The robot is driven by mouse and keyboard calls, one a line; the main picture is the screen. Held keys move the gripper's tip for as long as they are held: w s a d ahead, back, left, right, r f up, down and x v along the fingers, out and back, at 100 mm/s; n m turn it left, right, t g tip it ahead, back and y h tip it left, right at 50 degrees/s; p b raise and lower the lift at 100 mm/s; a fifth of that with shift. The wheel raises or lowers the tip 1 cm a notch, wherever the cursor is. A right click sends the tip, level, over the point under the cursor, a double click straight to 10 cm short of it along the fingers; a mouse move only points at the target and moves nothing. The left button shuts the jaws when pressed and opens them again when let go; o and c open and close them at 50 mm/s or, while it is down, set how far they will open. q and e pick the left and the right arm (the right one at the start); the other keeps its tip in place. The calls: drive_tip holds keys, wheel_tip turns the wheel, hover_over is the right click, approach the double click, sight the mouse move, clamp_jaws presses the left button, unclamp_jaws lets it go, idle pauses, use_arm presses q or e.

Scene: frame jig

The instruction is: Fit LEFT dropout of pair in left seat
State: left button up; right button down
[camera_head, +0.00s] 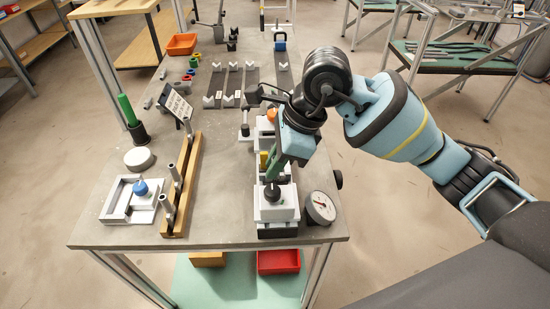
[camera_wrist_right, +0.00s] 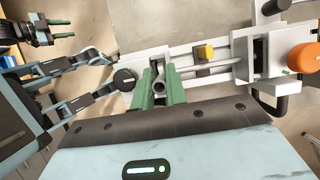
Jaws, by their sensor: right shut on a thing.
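My right gripper (camera_head: 273,172) has green fingers and points down over the near end of the white jig (camera_head: 276,210), just behind a black knob (camera_head: 272,193). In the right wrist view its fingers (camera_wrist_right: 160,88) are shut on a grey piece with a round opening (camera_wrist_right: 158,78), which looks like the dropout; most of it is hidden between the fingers. The piece is beside the white block with the black knob (camera_wrist_right: 125,78). I cannot tell whether it touches a seat. My left gripper (camera_wrist_right: 62,29) shows only in the right wrist view, at the upper left, with its fingers apart and empty.
Along the jig are a yellow knob (camera_head: 263,158) and an orange knob (camera_head: 271,115). A dial gauge (camera_head: 320,207) lies right of the jig. A wooden rack with metal posts (camera_head: 182,190) and a white fixture with a blue knob (camera_head: 140,190) stand left. Bare table lies between rack and jig.

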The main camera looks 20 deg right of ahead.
drive_tip(key=c, duration=1.4)
unclamp_jaws()
drive_tip(key=shift+o, duration=0.3)
drive_tip(key=shift+r, duration=0.1)
drive_tip(key=v, duration=0.7)
drive_tip(key=shift+d+r, duration=0.2)
drive_tip(key=shift+r, duration=0.05)
